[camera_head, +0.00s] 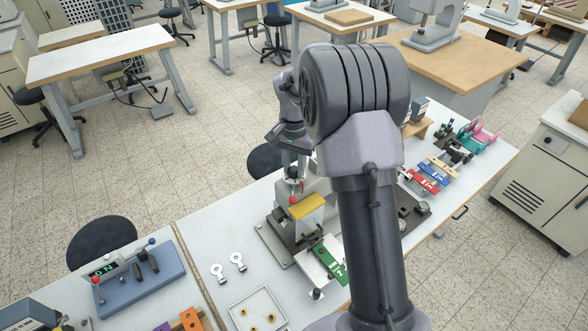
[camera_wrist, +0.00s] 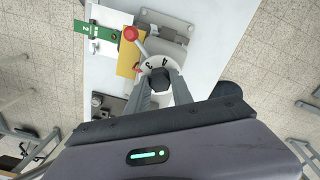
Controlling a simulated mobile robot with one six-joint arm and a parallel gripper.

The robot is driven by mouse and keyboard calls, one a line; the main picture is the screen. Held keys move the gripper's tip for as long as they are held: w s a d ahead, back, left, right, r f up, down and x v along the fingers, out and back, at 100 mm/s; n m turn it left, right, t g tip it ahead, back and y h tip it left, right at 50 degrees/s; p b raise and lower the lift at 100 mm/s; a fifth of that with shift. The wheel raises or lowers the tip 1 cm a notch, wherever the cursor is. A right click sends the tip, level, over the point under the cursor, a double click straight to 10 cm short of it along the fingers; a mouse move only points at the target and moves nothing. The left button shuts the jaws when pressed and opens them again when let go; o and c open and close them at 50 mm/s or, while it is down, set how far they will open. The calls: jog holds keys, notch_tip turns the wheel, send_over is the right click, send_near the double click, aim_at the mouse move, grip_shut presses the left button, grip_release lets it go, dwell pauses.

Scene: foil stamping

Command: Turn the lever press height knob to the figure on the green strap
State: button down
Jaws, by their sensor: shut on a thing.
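The lever press has a yellow block (camera_head: 308,206) and a red-balled lever (camera_wrist: 131,34). Its height knob (camera_wrist: 160,79) is dark, on a white dial (camera_wrist: 158,62) where the figures 3 and 4 show; the rest of the dial is partly hidden by my fingers. My gripper (camera_wrist: 163,82) is shut on the knob from above, a finger on each side. The green strap (camera_head: 329,262) lies beside the press and also shows in the wrist view (camera_wrist: 96,31); its print is too small to read surely.
Blue and red straps (camera_head: 421,184) lie farther right on the bench. Two metal key-shaped pieces (camera_head: 238,261), a white tray (camera_head: 236,312) and a blue device with a green display (camera_head: 104,269) are to the left. A black stool (camera_head: 101,245) stands behind the bench.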

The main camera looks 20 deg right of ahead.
aim_at(294, 169)
jog(key=m+b, duration=0.2)
jog(key=m, duration=0.3)
jog(key=shift+m, duration=0.4)
dwell(0.4)
jog(key=c, duration=1.1)
grip_release()
notch_tip(294, 169, up, 17)
jog(key=p, duration=0.4)
jog(key=shift+r, duration=0.2)
